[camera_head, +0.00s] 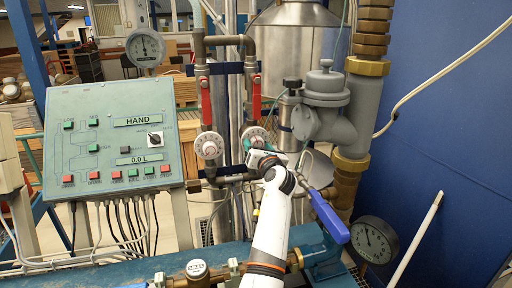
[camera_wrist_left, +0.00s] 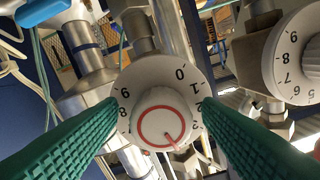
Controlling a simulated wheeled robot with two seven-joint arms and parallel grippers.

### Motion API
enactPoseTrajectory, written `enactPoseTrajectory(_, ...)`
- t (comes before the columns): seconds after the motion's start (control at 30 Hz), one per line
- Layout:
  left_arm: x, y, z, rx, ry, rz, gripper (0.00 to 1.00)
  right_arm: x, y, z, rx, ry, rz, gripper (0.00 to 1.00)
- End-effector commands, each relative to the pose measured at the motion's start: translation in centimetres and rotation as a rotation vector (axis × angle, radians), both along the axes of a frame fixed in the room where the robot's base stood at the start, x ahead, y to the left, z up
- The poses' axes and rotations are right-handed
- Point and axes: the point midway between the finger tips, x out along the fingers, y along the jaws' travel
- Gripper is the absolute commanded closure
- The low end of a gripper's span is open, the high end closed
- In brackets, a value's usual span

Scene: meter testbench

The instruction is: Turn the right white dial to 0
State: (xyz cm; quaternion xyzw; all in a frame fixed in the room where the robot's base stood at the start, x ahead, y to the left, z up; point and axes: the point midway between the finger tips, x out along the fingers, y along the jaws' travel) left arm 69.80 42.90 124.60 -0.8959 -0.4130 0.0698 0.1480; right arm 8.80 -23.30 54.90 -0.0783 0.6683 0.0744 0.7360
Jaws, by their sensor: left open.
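The right white dial (camera_head: 257,138) is on the pipework in the head view, partly behind my left gripper (camera_head: 262,155). In the left wrist view, this dial (camera_wrist_left: 122,80) faces the camera, with a white knob (camera_wrist_left: 162,120) ringed in red at its centre. A red mark on the knob points to the lower right of that picture. The dial's 0 shows above and right of the knob. The green fingers of my left gripper (camera_wrist_left: 162,140) are open, one on each side of the knob; contact is not visible. My right gripper is out of view.
The left white dial (camera_head: 209,146) is close beside, and shows at the right of the wrist view (camera_wrist_left: 300,60). Red valve handles (camera_head: 206,100) are above. A grey valve body (camera_head: 322,110) and a blue lever (camera_head: 330,215) lie right of the gripper. A control panel (camera_head: 85,160) stands left.

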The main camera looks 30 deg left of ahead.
Motion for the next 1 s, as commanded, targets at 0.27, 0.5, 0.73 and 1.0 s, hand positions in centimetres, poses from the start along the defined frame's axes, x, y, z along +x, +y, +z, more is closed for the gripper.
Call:
enactPoseTrajectory(0.27, 0.0, -0.02, 0.04, -0.001, -0.001, 0.0, 0.49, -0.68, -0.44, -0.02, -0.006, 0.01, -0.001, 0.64)
enactPoseTrajectory(0.5, 0.0, 0.0, 0.02, -0.001, -0.001, 0.0, 0.85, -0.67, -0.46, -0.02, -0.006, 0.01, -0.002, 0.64)
enactPoseTrajectory(0.73, 0.0, 0.01, 0.01, -0.014, -0.016, 0.0, 0.85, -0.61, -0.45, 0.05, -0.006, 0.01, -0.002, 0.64)
enactPoseTrajectory(1.0, -0.01, 0.06, 0.06, -0.097, -0.117, 0.001, 0.85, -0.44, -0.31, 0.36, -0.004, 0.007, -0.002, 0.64)
